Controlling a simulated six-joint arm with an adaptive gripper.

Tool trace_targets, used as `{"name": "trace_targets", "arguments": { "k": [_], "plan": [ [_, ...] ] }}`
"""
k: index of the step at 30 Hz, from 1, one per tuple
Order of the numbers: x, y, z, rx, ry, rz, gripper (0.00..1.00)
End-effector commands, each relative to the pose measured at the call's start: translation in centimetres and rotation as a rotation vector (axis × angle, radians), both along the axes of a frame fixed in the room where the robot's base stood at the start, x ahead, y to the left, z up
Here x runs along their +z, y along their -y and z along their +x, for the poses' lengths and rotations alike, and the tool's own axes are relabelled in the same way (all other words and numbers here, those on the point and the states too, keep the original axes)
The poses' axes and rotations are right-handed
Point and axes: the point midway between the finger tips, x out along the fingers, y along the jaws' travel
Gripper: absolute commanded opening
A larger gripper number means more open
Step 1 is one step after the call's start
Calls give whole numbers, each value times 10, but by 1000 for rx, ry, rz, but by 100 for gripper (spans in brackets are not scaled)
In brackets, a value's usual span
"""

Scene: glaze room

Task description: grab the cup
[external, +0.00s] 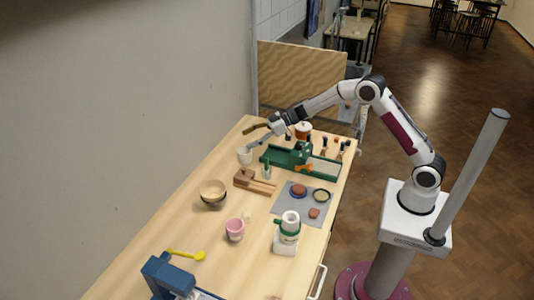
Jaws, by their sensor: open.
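A pink cup (235,230) with a pale interior stands nearer the camera, left of the table's middle. My gripper (252,138) is open at the far end of the table. The view is too small to tell whether a finger touches that cup. The pink cup is well apart from my gripper.
A green tray-like fixture (277,155), a wooden block piece (255,182), stacked bowls (212,192) and a grey mat (286,212) with small items crowd the table. A white-green device (288,234), yellow ladle (186,254) and blue device (167,275) stand nearer.

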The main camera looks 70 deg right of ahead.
Motion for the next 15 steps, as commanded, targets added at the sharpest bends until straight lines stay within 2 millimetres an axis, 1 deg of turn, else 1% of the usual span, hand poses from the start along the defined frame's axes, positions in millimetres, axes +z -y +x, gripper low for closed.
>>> {"name": "trace_targets", "arguments": {
  "k": [1, 7, 10, 15],
  "plan": [
    [-6, 0, 0, 0, -3, 1, 68],
    [-23, 0, 0, 1, -2, 0, 68],
    [-27, 0, 0, 1, 0, 0, 68],
    [-27, 0, 0, 0, 1, -1, 68]
  ]
}}
